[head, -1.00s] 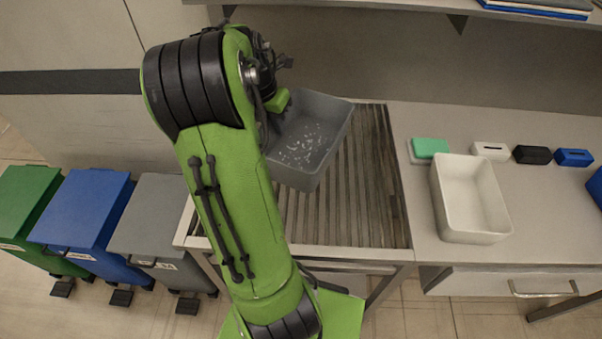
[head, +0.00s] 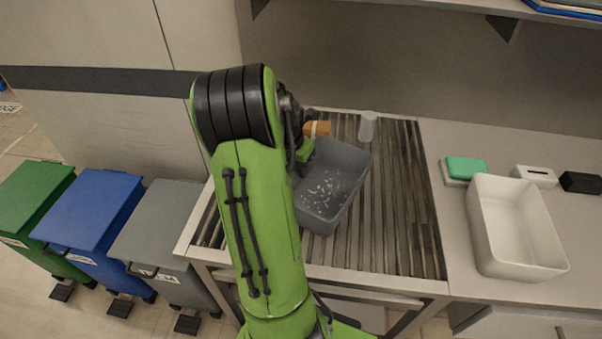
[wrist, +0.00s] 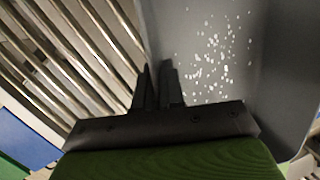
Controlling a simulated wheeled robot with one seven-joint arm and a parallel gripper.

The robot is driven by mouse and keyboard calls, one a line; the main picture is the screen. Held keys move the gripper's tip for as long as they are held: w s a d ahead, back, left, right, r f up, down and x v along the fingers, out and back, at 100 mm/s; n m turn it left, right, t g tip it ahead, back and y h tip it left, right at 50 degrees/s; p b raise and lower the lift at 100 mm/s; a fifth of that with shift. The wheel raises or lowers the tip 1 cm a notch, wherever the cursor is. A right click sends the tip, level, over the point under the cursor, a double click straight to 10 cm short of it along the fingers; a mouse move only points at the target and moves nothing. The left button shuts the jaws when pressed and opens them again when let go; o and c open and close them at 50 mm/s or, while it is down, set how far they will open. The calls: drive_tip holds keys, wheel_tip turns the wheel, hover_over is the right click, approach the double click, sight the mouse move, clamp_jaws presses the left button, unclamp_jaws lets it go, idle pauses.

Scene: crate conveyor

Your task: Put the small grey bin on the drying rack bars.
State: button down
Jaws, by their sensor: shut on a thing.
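The small grey bin (head: 345,161) is over the left-middle part of the drying rack bars (head: 401,215), with small white flecks on its inside floor. In the head view I cannot tell whether its underside touches the bars. My gripper (wrist: 158,88) is shut on the bin's left wall, one finger on each side of it. In the wrist view the bin's inside (wrist: 215,55) fills the right and the rack bars (wrist: 75,45) show at the left. In the head view my arm hides most of the gripper and the bin's left side.
Behind the bin, an orange-brown item (head: 317,128) and a pale cup-like item (head: 368,126) stand on the rack. A white tub (head: 490,235) and a green sponge (head: 466,168) are on the right counter. Lidded bins (head: 93,212) stand at the left. The rack's right side is clear.

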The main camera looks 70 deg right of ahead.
drive_tip(key=shift+f, duration=0.2)
drive_tip(key=c, duration=1.2)
unclamp_jaws()
drive_tip(key=shift+c, duration=0.2)
drive_tip(key=shift+r, duration=0.1)
